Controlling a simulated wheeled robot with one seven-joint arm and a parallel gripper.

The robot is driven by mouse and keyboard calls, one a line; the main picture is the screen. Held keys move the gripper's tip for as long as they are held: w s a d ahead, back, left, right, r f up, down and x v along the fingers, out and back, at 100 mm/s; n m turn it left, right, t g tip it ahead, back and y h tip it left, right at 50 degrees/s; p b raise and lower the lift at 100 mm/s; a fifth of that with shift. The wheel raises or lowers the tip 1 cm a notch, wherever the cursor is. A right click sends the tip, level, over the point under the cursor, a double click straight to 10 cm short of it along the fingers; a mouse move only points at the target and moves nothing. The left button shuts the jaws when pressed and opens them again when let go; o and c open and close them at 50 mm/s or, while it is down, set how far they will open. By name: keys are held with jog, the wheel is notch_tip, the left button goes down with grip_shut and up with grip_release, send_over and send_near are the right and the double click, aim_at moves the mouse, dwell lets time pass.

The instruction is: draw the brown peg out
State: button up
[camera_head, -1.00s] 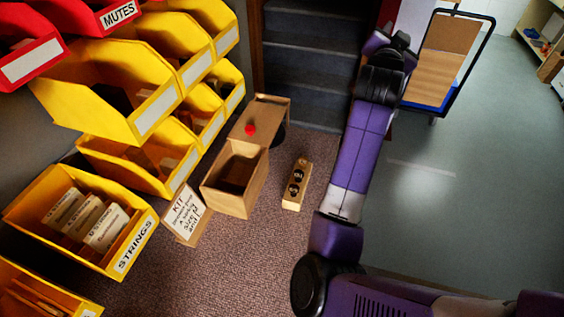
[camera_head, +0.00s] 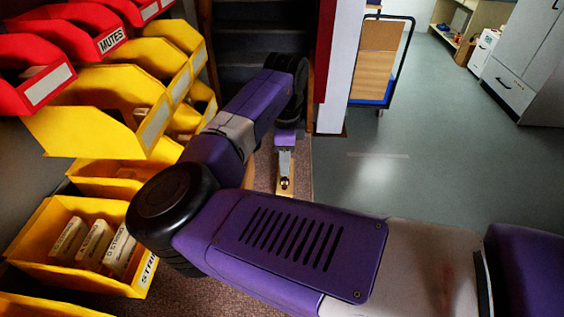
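A small pale wooden block (camera_head: 285,192) shows in the head view just below the tip of my gripper (camera_head: 285,178). A dark round spot shows on the block right at the fingertips. It is too small to tell whether this is a peg or a hole, and I cannot make out a brown peg. My gripper points down over the block, and it is too small to tell whether its fingers are open, shut or touching anything. My arm hides the wooden box and the kit card.
Yellow bins (camera_head: 83,217) and red bins (camera_head: 50,60) crowd the left side. Dark stairs (camera_head: 245,62) rise behind my arm. A trolley (camera_head: 374,62) stands at the back, right of a white post (camera_head: 339,65). The grey floor at right is clear.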

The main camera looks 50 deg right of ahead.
aim_at(285, 179)
jog(key=shift+f, duration=3.9)
jog(key=shift+c, duration=0.3)
grip_shut()
